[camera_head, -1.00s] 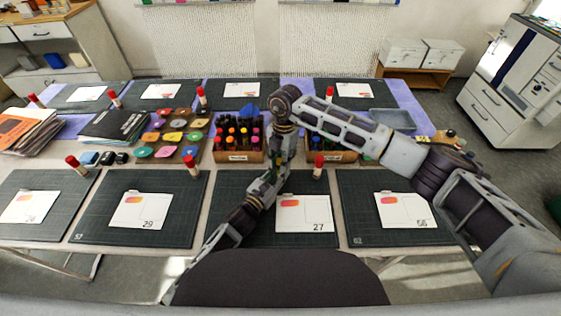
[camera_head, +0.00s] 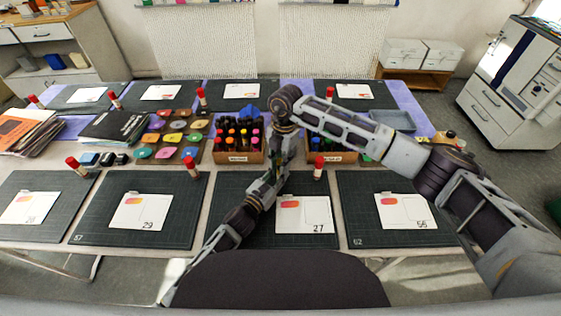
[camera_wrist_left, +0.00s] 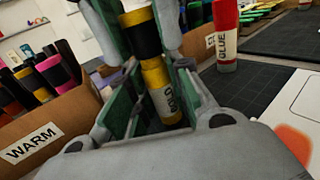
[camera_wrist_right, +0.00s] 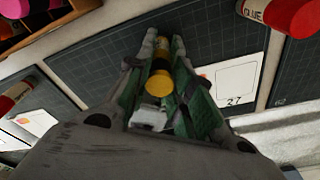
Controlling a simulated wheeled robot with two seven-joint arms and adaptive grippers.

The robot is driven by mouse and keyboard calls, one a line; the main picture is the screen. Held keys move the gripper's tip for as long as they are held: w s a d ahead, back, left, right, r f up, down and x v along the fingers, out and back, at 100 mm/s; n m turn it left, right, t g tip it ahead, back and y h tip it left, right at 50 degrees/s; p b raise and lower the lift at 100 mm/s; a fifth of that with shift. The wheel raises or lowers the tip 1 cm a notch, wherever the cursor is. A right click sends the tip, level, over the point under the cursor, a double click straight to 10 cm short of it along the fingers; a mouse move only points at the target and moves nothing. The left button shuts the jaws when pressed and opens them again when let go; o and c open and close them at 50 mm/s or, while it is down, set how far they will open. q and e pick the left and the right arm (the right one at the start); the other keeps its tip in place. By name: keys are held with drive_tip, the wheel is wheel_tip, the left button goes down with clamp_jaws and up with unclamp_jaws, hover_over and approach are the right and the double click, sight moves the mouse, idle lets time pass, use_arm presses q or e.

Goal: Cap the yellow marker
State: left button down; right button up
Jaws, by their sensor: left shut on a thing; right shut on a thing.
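The yellow marker's barrel (camera_wrist_left: 159,82), with a pale label, is between the green pads of my left gripper (camera_head: 268,186). A black and yellow cap piece (camera_wrist_left: 142,35) is directly above it in the left wrist view, between the fingers of my right gripper (camera_head: 276,166). The cap's yellow end (camera_wrist_right: 159,84) faces the camera in the right wrist view. Cap and barrel are in line and look touching; I cannot tell how far the cap is on. Both grippers are shut and meet above the dark mat (camera_head: 232,206).
Boxes of markers stand behind the grippers: the warm box (camera_head: 238,156) and another box (camera_head: 335,156) partly behind my right arm. A red glue stick (camera_head: 318,168) stands to the right. A white card (camera_head: 304,215) lies on the mat.

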drive_tip(key=shift+o, duration=0.2)
drive_tip(key=shift+d+f, duration=0.15)
drive_tip(key=shift+f, duration=0.85)
idle(0.7)
drive_tip(key=shift+r, duration=0.5)
drive_tip(key=shift+c, duration=0.2)
idle(1.0)
drive_tip(key=shift+r, duration=0.4)
idle(0.6)
drive_tip(key=shift+f, duration=0.85)
idle(0.9)
drive_tip(key=shift+o, duration=0.2)
drive_tip(key=o, duration=0.3)
idle(0.7)
drive_tip(key=shift+w+r, duration=0.1)
drive_tip(key=shift+r, duration=0.5)
drive_tip(key=shift+w+r, duration=0.1)
drive_tip(key=shift+r, duration=1.55)
